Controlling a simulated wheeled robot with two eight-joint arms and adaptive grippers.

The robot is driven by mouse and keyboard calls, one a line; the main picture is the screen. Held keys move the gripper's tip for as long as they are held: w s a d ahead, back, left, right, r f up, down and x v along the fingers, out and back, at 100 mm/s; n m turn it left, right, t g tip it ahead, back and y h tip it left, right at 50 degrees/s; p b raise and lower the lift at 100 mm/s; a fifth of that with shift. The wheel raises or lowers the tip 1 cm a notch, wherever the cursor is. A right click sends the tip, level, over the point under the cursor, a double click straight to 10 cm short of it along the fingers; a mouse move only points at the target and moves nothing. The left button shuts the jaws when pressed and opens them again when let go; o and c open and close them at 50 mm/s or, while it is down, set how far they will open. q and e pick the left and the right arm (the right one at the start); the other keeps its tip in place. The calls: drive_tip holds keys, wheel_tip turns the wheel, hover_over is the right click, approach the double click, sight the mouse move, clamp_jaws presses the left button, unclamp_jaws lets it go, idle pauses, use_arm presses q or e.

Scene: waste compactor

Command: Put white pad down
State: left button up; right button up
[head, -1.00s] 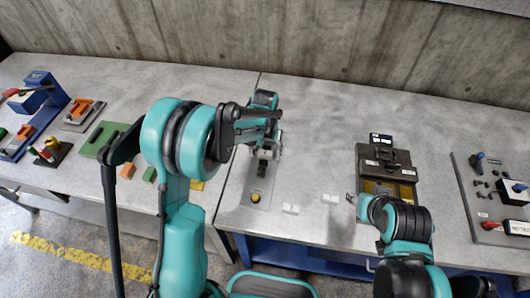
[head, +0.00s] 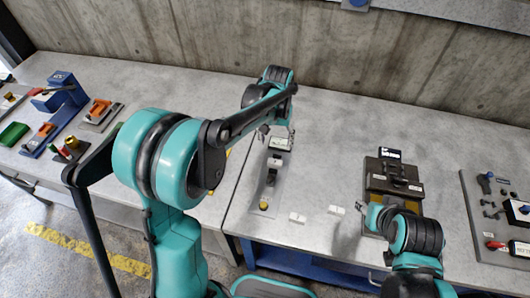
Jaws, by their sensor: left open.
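Two small white pads lie flat on the grey table near its front edge, one on the left (head: 297,217) and one on the right (head: 336,210). My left gripper (head: 278,132) is open above the far end of a narrow grey fixture, with nothing visible between its fingers. The fixture (head: 268,188) carries a small display (head: 279,144), a light block, a black part and a yellow button (head: 263,205). My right gripper (head: 362,207) is low, just right of the right pad and apart from it; its fingers are mostly hidden by its arm.
A dark brown box device (head: 393,178) stands behind my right gripper. A grey panel (head: 490,205) with switches is at the far right. Blue, orange and green fixtures crowd the left table. The table's back middle is clear up to the concrete wall.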

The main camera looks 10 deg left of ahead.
use_arm(q)
drive_tip(key=s+a+r+t, duration=0.4)
drive_tip(key=s+r, duration=0.4)
drive_tip(key=s, duration=0.3)
drive_tip(key=s+a+f+t, duration=0.1)
drive_tip(key=s+a+t, duration=0.1)
drive_tip(key=s, duration=0.7)
drive_tip(key=shift+s+a+f+t, duration=0.15)
drive_tip(key=shift+f+t, duration=0.15)
drive_tip(key=shift+t, duration=0.2)
wheel_tip(320, 180, down, 6)
drive_tip(key=b, duration=0.6)
